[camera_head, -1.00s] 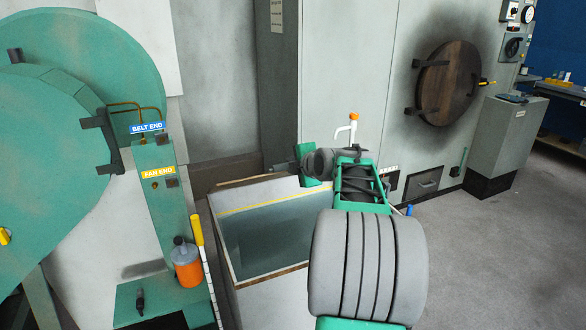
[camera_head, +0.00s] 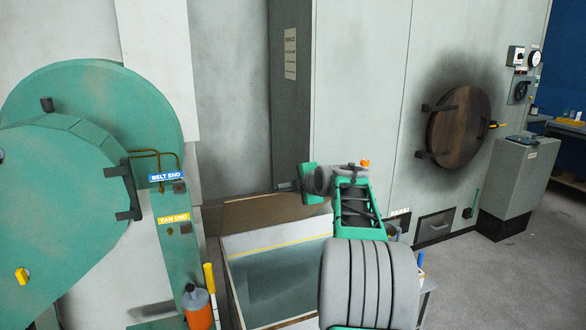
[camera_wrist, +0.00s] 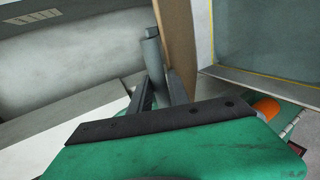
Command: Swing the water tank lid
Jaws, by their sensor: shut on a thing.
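The water tank (camera_head: 305,322) stands open below my arm, with grey-green water inside and a yellow line along its inner wall. Its lid (camera_head: 245,214) stands raised at the tank's back edge, with a brown face showing. My gripper (camera_head: 286,186) is at the lid's upper edge. In the wrist view my gripper (camera_wrist: 160,90) is shut on a grey round lid handle (camera_wrist: 152,52), beside the brown edge of the lid (camera_wrist: 178,40). The tank's rim also shows in the wrist view (camera_wrist: 255,78). My arm hides the lid's right end and part of the tank.
A green machine (camera_head: 60,200) with belt-end and fan-end labels stands at left. An orange bottle (camera_head: 197,308) and a yellow-handled rod (camera_head: 209,279) stand left of the tank. The furnace wall with a round wooden door (camera_head: 460,127) is behind right. Floor at right is clear.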

